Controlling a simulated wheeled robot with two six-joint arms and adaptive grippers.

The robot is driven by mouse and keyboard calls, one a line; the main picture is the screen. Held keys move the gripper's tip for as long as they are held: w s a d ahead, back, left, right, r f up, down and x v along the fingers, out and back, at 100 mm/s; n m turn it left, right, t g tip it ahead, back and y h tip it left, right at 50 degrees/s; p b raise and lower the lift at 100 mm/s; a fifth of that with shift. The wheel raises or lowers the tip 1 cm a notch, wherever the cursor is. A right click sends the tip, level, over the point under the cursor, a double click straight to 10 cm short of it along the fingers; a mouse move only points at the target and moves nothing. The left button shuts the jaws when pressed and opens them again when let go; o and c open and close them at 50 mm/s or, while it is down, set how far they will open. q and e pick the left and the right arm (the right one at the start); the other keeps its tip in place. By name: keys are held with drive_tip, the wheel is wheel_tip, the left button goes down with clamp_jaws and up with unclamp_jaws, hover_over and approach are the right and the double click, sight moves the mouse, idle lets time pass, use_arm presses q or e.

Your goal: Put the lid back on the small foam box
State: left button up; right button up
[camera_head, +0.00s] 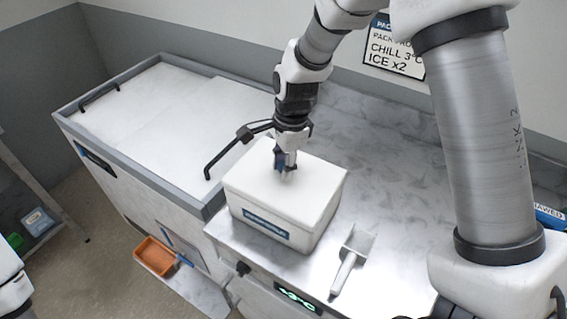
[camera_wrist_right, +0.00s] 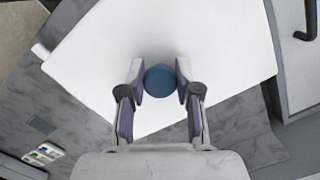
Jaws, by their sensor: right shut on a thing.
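The small white foam box (camera_head: 268,229) stands on the metal counter, with a dark label on its front. Its white lid (camera_head: 310,178) lies on top of the box and looks level; from here I cannot tell if it is fully seated. My right gripper (camera_head: 286,168) points down at the middle of the lid and is shut on the lid's blue knob. In the right wrist view the blue knob (camera_wrist_right: 160,80) sits between the two fingers of the gripper (camera_wrist_right: 160,88), over the white lid (camera_wrist_right: 215,45). My left gripper is not in view; only a bit of my left arm shows at the left edge.
A metal scoop (camera_head: 352,252) lies on the counter right of the box. A chest with white lids (camera_head: 150,105) and black handles (camera_head: 222,158) stands close on the left. An orange bin (camera_head: 155,256) sits lower down. The counter behind the box is clear.

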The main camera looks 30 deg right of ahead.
idle(0.4)
drive_tip(key=shift+f+p, duration=0.15)
drive_tip(key=shift+p, duration=0.2)
drive_tip(key=shift+p, duration=0.45)
idle(0.4)
drive_tip(key=o, duration=1.7)
drive_tip(key=shift+c, duration=0.2)
wheel_tip(320, 180, up, 7)
drive_tip(key=p, duration=0.7)
drive_tip(key=shift+p, duration=0.4)
